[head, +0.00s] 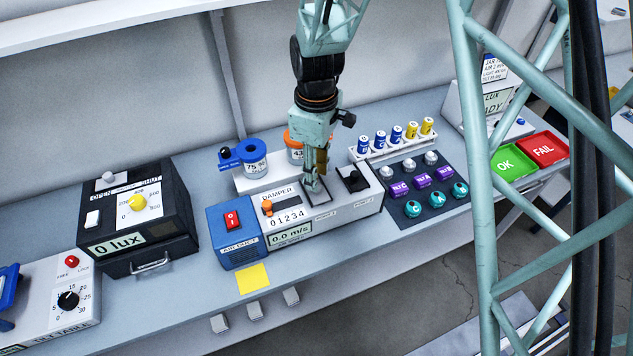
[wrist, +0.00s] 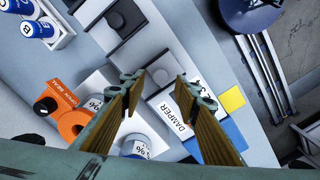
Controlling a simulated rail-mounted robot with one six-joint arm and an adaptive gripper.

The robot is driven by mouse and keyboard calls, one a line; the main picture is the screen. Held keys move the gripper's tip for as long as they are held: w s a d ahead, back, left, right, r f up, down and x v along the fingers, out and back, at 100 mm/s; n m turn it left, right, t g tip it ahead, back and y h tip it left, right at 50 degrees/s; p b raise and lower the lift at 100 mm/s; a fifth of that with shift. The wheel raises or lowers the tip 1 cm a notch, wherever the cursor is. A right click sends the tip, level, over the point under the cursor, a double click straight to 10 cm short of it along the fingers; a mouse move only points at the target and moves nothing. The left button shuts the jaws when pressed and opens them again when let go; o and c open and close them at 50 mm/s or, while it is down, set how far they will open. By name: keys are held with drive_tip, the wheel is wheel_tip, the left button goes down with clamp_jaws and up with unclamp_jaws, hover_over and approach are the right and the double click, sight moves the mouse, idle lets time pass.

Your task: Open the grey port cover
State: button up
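The air duct unit (head: 300,230) is a long white box with a blue end, a damper slider and a 0.0 m/s display. Two ports sit on its top right part. The grey port cover (wrist: 161,76) has a small round knob and lies flat between my fingertips in the wrist view. In the head view my gripper mostly hides it. The black port cover (head: 353,180) is on the port to its right, and also shows in the wrist view (wrist: 124,20). My gripper (head: 316,181) points down over the grey cover, open and empty in the wrist view (wrist: 158,84). I cannot tell whether it touches the cover.
A battery rack (head: 392,147) and a dark tray (head: 437,209) of coloured parts stand to the right. A black lux box (head: 150,262) is left. A yellow note (head: 253,279) lies in front.

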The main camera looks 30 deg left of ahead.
drive_tip(key=shift+f, duration=1.85)
clamp_jaws()
